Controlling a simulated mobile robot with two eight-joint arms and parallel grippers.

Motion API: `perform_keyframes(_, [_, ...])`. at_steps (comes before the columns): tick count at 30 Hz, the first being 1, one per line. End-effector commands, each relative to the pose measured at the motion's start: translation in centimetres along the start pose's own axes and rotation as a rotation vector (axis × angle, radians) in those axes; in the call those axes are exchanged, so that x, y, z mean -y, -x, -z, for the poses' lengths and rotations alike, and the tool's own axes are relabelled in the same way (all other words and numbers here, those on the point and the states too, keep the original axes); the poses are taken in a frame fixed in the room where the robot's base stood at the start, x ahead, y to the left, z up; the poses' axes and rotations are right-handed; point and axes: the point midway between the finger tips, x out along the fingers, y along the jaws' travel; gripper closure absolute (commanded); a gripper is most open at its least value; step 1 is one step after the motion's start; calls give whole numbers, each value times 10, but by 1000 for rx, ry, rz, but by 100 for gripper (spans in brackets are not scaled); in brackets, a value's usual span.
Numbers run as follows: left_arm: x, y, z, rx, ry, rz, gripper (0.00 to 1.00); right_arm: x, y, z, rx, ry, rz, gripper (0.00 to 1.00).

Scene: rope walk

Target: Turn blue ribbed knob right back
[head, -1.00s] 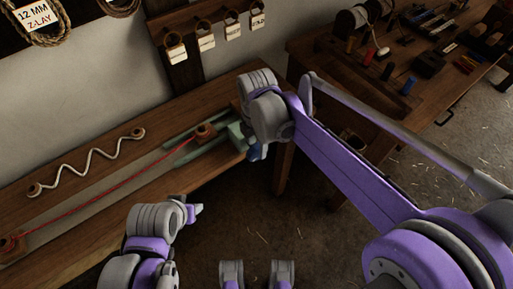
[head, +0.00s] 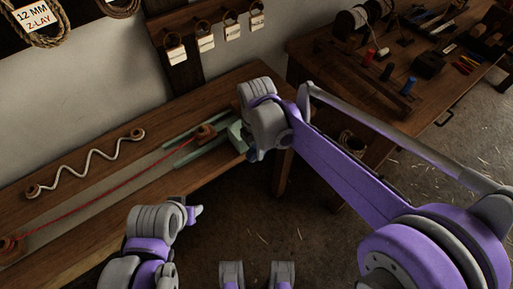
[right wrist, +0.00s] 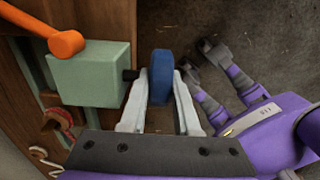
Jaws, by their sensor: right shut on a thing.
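The blue ribbed knob (right wrist: 161,77) sticks out on a dark shaft from the side of a pale green block (right wrist: 90,73) in the right wrist view. My right gripper (right wrist: 161,88) has one finger on each side of the knob and is shut on it. In the head view my right gripper's wrist covers most of the knob, with only a bit of blue (head: 253,155) showing beside the green block (head: 236,138) at the bench end. My left gripper (head: 198,212) is low in the head view, apart from the bench; its fingers are too small to read.
An orange lever (right wrist: 58,38) sits on top of the green block. A red cord (head: 105,190) runs along the wooden bench (head: 85,133) to an orange-brown fitting (head: 205,131). A tool table (head: 345,100) stands behind my right arm. The floor (head: 255,215) in front is open.

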Motion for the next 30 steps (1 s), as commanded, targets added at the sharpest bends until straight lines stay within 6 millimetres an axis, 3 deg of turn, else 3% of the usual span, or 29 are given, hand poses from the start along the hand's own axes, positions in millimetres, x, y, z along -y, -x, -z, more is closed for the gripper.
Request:
perform_keyframes(11, [0, 0, 0, 0, 0, 0, 50, 0, 0, 3, 85, 3, -1, 100])
perform_keyframes(30, [0, -14, -8, 5, 0, 0, 50, -1, -3, 10, 521, 4, -3, 100])
